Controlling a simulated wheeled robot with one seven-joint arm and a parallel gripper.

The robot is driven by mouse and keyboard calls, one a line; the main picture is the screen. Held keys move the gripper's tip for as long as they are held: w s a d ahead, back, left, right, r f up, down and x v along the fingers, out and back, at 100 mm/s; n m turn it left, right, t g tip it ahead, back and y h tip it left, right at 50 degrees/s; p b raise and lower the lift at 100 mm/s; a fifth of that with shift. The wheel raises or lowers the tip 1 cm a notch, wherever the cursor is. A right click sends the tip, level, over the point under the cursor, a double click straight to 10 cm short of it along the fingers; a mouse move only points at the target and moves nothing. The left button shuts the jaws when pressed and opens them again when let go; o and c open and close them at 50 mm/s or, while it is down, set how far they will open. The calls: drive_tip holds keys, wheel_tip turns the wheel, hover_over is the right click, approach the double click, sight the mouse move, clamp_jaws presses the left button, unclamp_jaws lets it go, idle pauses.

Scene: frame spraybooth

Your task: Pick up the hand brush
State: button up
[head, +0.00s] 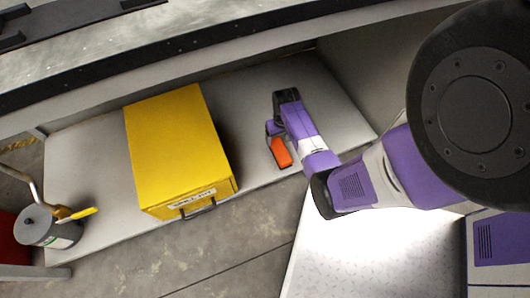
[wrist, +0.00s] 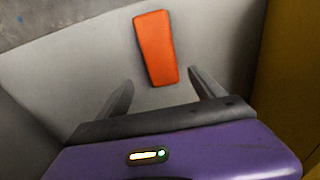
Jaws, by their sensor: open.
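An orange block-like piece, which looks like the hand brush (head: 281,152), lies on the pale grey shelf. In the wrist view the orange brush (wrist: 155,45) shows as a long, slightly tapered shape; no bristles can be seen. My gripper (wrist: 160,80) is open and empty. Its two fingers are apart, and the near end of the brush lies in line with the gap between them. The brush does not appear to be gripped. In the head view my arm reaches over the shelf and partly hides the gripper beside the brush.
A yellow box (head: 177,145) with a label and handle stands left of the brush. A grey can (head: 48,230) with a yellow-handled tool on top is farther left. The shelf (head: 245,85) is bare behind the brush. A workbench edge (head: 150,88) runs above the shelf.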

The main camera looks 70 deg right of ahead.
sight(281, 151)
drive_tip(key=shift+s+a+f+y, duration=0.15)
drive_tip(key=shift+s+a+y, duration=0.2)
drive_tip(key=shift+a, duration=0.4)
drive_tip(key=f+b, duration=0.2)
drive_tip(key=f, duration=0.2)
drive_tip(key=f+b, duration=0.3)
drive_tip(key=shift+s+a+f, duration=0.15)
drive_tip(key=shift+s+f, duration=0.05)
drive_tip(key=shift+f, duration=0.15)
drive_tip(key=shift+r, duration=0.1)
drive_tip(key=c, duration=1.7)
drive_tip(key=shift+r, duration=0.15)
wheel_tip(281, 151, up, 20)
drive_tip(key=p, duration=1)
